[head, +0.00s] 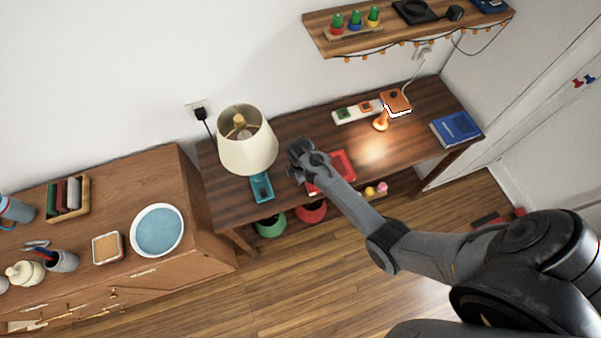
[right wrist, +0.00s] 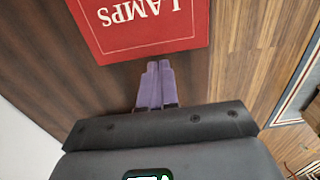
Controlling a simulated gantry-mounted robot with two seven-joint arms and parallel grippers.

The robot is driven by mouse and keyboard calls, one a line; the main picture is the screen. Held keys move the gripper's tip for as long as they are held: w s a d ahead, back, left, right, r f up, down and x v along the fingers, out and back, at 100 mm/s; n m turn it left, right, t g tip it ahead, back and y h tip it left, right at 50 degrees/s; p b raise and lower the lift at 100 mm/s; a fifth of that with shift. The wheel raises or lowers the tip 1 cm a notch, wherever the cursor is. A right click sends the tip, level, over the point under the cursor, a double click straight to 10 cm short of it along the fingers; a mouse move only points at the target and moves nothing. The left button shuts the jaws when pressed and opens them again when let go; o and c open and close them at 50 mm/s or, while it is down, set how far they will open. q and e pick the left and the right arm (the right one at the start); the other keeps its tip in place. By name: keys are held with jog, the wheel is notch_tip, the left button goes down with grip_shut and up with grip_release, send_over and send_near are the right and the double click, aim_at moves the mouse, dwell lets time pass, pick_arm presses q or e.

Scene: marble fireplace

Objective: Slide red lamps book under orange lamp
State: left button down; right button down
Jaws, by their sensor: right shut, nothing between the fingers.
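The red book (head: 343,163) lies flat on the dark wooden desk (head: 290,135), partly hidden by my right arm. In the right wrist view the red book (right wrist: 140,28) shows the upside-down word LAMPS. The small orange lamp (head: 381,122) stands lit on the desk, to the right of and behind the book, apart from it. My right gripper (head: 297,160) is at the left side of the book. Its purple fingers (right wrist: 159,67) are shut and empty, close to the book's edge; I cannot tell whether they touch it. My left gripper is not in view.
A large cream-shaded lamp (head: 246,140) and a teal tray (head: 261,188) stand left of the gripper. An orange book (head: 395,99) and a white block strip (head: 352,112) lie near the orange lamp. A blue book (head: 456,128) lies at the right end. Desk between the books is clear.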

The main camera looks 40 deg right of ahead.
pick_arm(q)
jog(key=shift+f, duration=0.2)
pick_arm(e)
jog(key=shift+f, duration=1.25)
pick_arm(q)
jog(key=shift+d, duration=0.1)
